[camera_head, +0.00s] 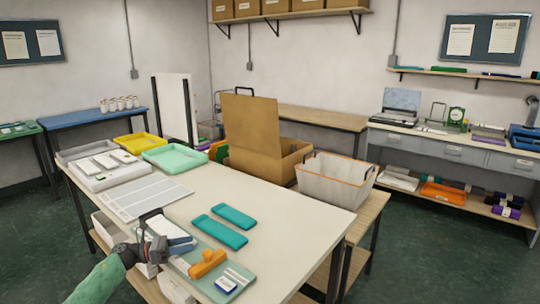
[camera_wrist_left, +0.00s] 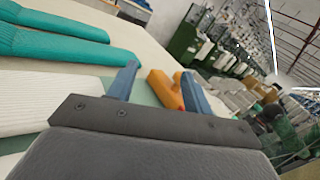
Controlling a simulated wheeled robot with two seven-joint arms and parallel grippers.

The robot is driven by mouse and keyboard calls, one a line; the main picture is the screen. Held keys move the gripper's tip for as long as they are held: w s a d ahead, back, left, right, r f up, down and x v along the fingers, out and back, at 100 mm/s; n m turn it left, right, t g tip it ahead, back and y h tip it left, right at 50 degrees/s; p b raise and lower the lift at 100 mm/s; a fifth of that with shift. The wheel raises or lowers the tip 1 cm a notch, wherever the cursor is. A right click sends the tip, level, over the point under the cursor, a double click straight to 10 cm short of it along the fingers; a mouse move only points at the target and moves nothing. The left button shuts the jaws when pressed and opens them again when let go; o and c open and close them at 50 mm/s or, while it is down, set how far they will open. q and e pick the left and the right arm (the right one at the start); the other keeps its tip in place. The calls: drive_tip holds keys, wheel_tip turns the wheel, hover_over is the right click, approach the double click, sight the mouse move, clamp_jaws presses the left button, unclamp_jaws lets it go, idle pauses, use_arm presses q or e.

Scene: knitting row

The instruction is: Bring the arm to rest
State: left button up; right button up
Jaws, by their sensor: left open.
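My left gripper (camera_head: 160,242) is at the near left part of the pale table (camera_head: 285,240). In the left wrist view its two blue fingers (camera_wrist_left: 158,85) stand well apart, with nothing clearly held between them. An orange tool-like piece (camera_head: 207,263) lies on a grey-green mat (camera_head: 240,272) to the right of the gripper; it also shows beyond the fingers in the left wrist view (camera_wrist_left: 163,90). A white block with a blue edge (camera_head: 168,228) is close by the gripper; I cannot tell whether they touch. My right gripper is not in view.
Two teal knitted strips (camera_head: 225,226) lie mid-table. A ruled white board (camera_head: 145,196), a mint tray (camera_head: 168,159) and a yellow tray (camera_head: 139,143) are farther back. A cardboard box (camera_head: 262,160) and a white basket (camera_head: 335,182) stand beyond. The table's right side is clear.

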use_arm(q)
drive_tip(key=w+n+t, duration=0.1)
drive_tip(key=w+a+r+n+t+y, duration=0.1)
drive_tip(key=n, duration=0.1)
drive_tip(key=w+n+t, duration=0.1)
drive_tip(key=t, duration=0.1)
drive_tip(key=shift+w+a+r+n, duration=0.3)
drive_tip(key=shift+w+a+n, duration=0.05)
drive_tip(key=shift+a+n, duration=0.05)
drive_tip(key=w+a+r+n+t+y, duration=0.2)
drive_tip(key=a+r+n+t+y, duration=0.25)
drive_tip(key=n+y, duration=0.65)
drive_tip(key=w+a+r+n+t+y, duration=0.2)
drive_tip(key=a+r+n+t+y, duration=0.35)
drive_tip(key=n, duration=0.95)
drive_tip(key=s+d+f+n+g, duration=0.4)
drive_tip(key=s+f, duration=0.7)
drive_tip(key=s, duration=0.9)
drive_tip(key=s+d+f+n+g, duration=0.5)
drive_tip(key=s+d+f+g, duration=0.3)
drive_tip(key=s, duration=1.1)
drive_tip(key=s+d+f+n+g+h, duration=0.1)
drive_tip(key=s+d+f+n+g, duration=0.4)
drive_tip(key=s+d+f, duration=0.7)
drive_tip(key=s+f+g, duration=0.1)
drive_tip(key=s+f, duration=0.2)
drive_tip(key=s, duration=0.5)
drive_tip(key=shift+s+d, duration=0.25)
drive_tip(key=shift+s, duration=0.1)
